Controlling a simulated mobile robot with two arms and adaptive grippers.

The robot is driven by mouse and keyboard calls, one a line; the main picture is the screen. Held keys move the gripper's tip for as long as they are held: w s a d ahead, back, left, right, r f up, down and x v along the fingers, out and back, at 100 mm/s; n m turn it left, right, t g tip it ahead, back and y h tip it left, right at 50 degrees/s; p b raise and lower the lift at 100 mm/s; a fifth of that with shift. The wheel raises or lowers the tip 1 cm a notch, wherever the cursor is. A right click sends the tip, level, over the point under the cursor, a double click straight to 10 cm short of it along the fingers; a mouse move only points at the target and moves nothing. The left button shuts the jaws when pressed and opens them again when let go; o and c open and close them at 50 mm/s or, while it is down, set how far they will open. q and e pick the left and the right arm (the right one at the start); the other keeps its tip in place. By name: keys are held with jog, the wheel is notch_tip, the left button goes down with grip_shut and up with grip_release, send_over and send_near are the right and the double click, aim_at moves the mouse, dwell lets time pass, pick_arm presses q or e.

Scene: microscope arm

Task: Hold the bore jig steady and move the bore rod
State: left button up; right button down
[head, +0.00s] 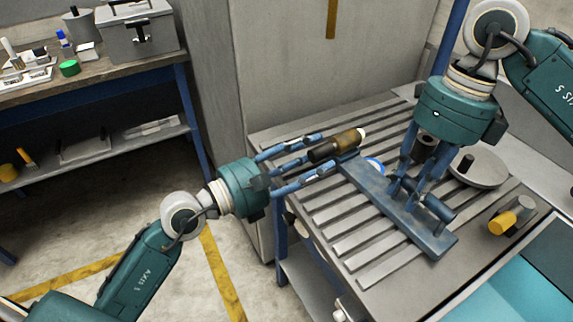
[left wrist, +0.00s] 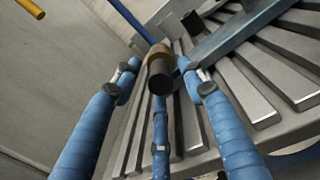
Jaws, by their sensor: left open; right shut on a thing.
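The bore jig (head: 372,195) is a long blue bar lying across the slotted metal table. My right gripper (head: 405,192) comes down from above and is shut on the jig near its middle. The bore rod (head: 340,145) is a brown and dark cylinder with a pale far end, at the jig's far left end. My left gripper (head: 328,151) is open, with its blue fingers on either side of the rod. In the left wrist view the rod (left wrist: 161,72) is between the fingertips, its dark round end facing the camera. I cannot tell whether any finger touches it.
On the slotted table (head: 372,272), a grey disc (head: 486,170) with a knob and a yellow-ended cylinder (head: 505,221) stand to the right. A tall grey cabinet (head: 290,70) rises behind. A workbench (head: 110,75) with a metal toolbox (head: 140,32) is at the far left.

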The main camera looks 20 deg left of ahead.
pick_arm(q)
jog(key=v, duration=0.9)
jog(key=shift+s+a, duration=0.2)
pick_arm(e)
jog(key=shift+r, duration=0.1)
jog(key=c, duration=1.3)
grip_release()
